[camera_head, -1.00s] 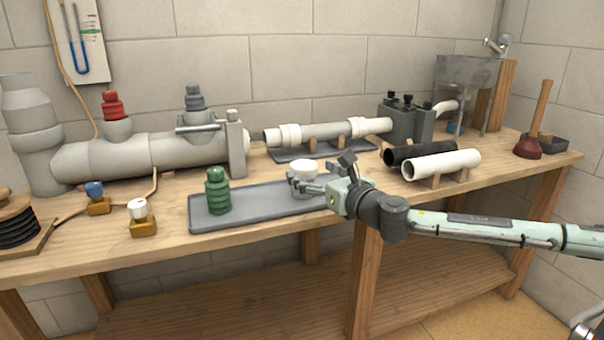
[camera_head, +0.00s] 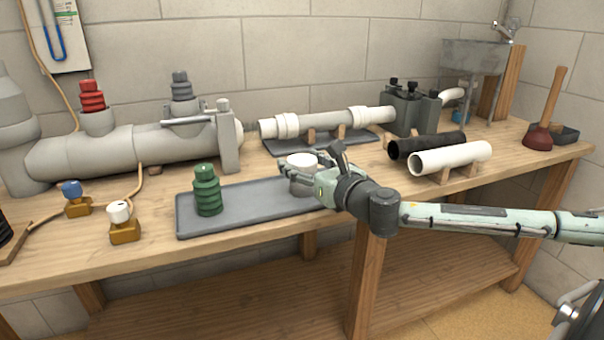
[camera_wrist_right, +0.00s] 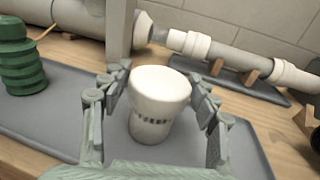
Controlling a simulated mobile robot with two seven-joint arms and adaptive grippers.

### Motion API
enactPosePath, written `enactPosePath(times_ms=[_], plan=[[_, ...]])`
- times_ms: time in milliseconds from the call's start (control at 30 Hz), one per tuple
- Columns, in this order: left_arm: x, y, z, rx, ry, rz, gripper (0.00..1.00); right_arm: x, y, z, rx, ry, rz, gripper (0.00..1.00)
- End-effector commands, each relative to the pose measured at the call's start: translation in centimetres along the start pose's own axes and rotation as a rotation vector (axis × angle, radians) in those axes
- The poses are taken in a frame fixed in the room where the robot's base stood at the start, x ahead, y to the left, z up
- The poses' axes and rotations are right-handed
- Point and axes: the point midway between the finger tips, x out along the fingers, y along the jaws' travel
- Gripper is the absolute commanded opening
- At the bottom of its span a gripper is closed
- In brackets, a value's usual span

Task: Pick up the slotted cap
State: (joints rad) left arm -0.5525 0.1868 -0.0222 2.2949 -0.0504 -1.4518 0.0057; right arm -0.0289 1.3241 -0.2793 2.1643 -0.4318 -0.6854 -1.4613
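The slotted cap (camera_wrist_right: 158,103) is white and cup-shaped, with a band of small dark slots around its side. It stands upright on the grey tray (camera_head: 245,205), and its white top (camera_head: 301,160) shows in the head view. My right gripper (camera_wrist_right: 160,92) has a finger on each side of the cap. The fingers are spread, with a narrow gap visible on both sides in the wrist view. In the head view the right gripper (camera_head: 314,168) hides the cap's right and lower parts. My left gripper is in neither view.
A ribbed green plug (camera_head: 207,190) stands on the tray's left part. Black (camera_head: 426,146) and white (camera_head: 450,158) pipes lie right of the gripper. A white pipe assembly (camera_head: 330,123) lies behind. Small blue (camera_head: 72,189) and white (camera_head: 118,211) valves stand at left.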

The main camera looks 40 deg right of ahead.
Motion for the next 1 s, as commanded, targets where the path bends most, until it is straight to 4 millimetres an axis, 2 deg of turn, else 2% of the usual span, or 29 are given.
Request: enactPosePath(times_ms=[33, 300, 533, 667, 767, 900, 1000], plan=[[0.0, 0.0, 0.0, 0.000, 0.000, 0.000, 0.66, 0.0, 0.0, 0.0, 0.000, 0.000, 0.000, 0.50], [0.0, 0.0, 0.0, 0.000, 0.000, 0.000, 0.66, 0.0, 0.0, 0.1, 0.000, -0.001, 0.000, 0.17], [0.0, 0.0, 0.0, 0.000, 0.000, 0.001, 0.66, 0.0, 0.0, 0.2, -0.001, -0.002, 0.000, 0.17], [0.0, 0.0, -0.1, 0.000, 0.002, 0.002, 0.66, 0.0, 0.0, 1.0, -0.002, -0.003, 0.000, 0.17], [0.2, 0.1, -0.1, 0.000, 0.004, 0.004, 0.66, -0.1, 0.0, 2.2, -0.003, -0.003, 0.000, 0.17], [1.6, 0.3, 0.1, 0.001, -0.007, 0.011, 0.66, -0.2, 0.0, 4.7, -0.003, -0.005, 0.001, 0.17], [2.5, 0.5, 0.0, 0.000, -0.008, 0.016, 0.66, -0.7, 2.2, 5.8, 0.008, -0.009, 0.004, 0.17]])
